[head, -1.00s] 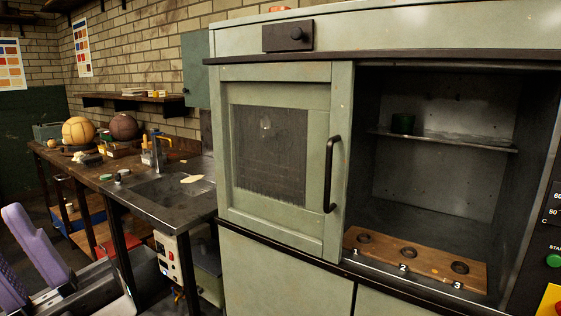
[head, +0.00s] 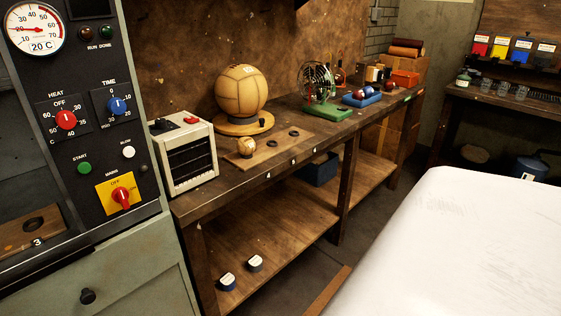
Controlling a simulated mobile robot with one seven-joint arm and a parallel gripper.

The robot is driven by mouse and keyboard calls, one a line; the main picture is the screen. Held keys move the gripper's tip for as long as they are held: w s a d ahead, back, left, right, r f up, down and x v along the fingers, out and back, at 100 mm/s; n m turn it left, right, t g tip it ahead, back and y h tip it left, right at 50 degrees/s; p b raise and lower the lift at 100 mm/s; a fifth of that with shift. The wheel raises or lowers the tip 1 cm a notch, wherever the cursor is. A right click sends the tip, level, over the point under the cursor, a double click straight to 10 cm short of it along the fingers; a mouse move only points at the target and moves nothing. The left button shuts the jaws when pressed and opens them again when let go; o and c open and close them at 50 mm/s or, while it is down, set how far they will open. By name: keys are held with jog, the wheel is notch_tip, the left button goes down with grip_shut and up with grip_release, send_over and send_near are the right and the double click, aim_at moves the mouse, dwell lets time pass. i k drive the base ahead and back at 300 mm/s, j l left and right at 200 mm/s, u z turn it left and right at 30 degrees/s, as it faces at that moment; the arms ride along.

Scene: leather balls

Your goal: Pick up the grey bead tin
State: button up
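Two small round tins with pale tops sit on the lower wooden shelf of the workbench, near its front left end. The one farther back looks grey (head: 255,264). My gripper is not in view.
The bench's lower shelf (head: 275,225) is mostly bare around the tins, with a bench leg to their left. A dark blue bin (head: 320,169) stands farther back. The grey-green control cabinet (head: 95,262) is at left. A large white surface fills the lower right.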

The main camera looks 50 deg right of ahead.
aim_at(255, 262)
jog(key=z, duration=1.25)
jog(key=i+l+u, duration=0.1)
jog(key=l, duration=0.45)
jog(key=i+l+u, duration=0.15)
jog(key=l, duration=0.45)
jog(key=i+l+u, duration=0.1)
jog(key=i+l, duration=0.15)
jog(key=l, duration=0.35)
jog(key=i+l+u, duration=0.15)
jog(key=l, duration=0.45)
jog(key=l+u, duration=0.1)
jog(key=l, duration=0.55)
jog(key=i, duration=1.5)
